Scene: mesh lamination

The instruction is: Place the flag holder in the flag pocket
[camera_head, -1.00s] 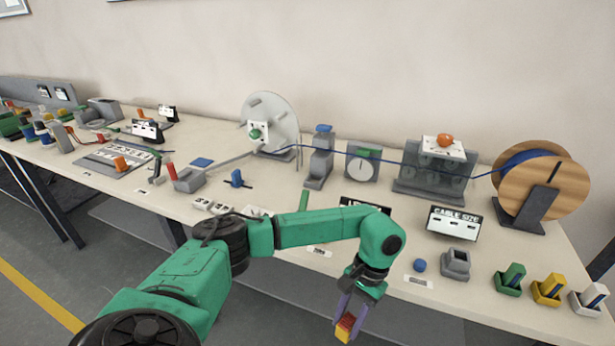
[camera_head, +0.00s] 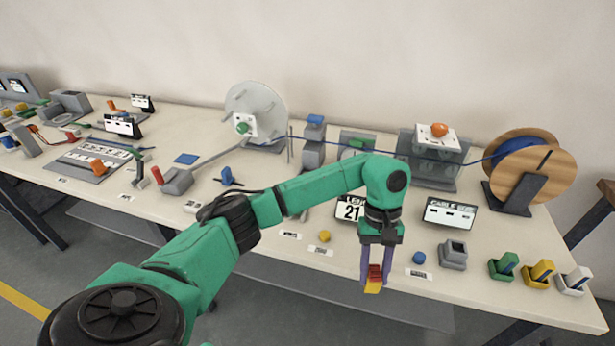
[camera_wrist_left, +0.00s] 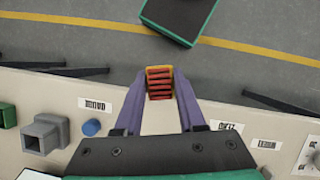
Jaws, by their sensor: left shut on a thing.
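My left gripper (camera_head: 374,272) is shut on a small red and yellow block (camera_head: 373,284), held at the front edge of the table; I take it to be the flag holder. In the left wrist view the block (camera_wrist_left: 159,83) shows red ribs inside a yellow frame, between the two purple fingers. A grey square open-topped socket (camera_head: 453,253) stands on the table to the right of the gripper, apart from it. It also shows in the left wrist view (camera_wrist_left: 45,133). No label marks a flag pocket clearly, so I cannot tell which it is. My right gripper is not in view.
A blue knob (camera_head: 418,258) lies between gripper and socket; a yellow knob (camera_head: 324,236) is left. Green (camera_head: 503,266), yellow (camera_head: 539,272) and white (camera_head: 574,280) holders stand at right.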

